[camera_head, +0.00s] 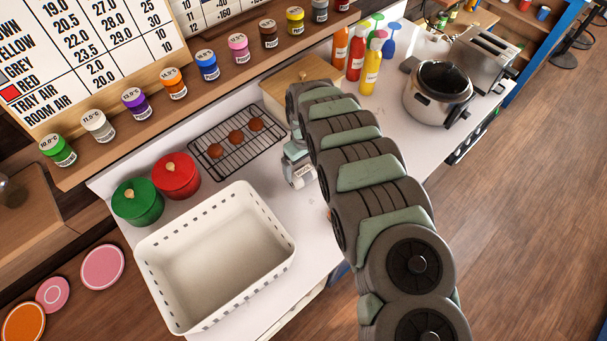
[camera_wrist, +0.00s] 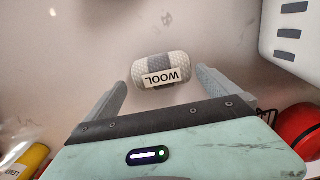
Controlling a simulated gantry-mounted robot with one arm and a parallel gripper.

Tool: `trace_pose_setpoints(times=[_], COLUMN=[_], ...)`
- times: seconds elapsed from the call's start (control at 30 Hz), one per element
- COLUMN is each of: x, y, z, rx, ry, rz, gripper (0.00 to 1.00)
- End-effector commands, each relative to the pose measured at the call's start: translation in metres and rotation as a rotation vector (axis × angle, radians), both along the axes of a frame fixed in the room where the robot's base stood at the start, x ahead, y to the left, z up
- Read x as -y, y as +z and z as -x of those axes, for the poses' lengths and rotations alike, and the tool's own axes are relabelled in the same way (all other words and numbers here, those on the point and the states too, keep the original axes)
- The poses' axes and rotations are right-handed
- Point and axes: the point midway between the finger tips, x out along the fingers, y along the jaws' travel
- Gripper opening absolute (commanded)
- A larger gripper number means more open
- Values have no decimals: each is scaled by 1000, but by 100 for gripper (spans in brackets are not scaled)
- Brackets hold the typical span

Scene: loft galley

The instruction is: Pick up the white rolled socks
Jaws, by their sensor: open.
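The white rolled socks (camera_wrist: 153,66) lie on the white counter in the wrist view. They are a pale textured roll with a grey band and a label reading WOOL. My gripper (camera_wrist: 161,77) is open, with one finger on each side of the socks' near edge and nothing held. The socks appear just beyond the fingertips, and I cannot tell the height gap. In the head view my gripper (camera_head: 295,158) points down over the counter, and the socks (camera_head: 303,176) are partly hidden beneath it.
A white perforated basket (camera_head: 270,208) stands at the front left. Green (camera_head: 137,205) and red (camera_head: 176,178) pots and a wire rack (camera_head: 205,165) with brown rounds lie to the left. Behind are a wooden box (camera_head: 290,85), squeeze bottles (camera_head: 371,68) and a cooker (camera_head: 437,100).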

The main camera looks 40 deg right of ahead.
Motion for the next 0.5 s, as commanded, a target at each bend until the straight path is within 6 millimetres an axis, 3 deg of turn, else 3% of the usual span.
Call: trace_pose_setpoints(times=[0.3, 0.5], x=[-4, -3], y=[-32, -42], z=[-1, -1], rx=[-1, 0], ry=[0, 0], rz=[-3, -1], gripper=[100, 100])
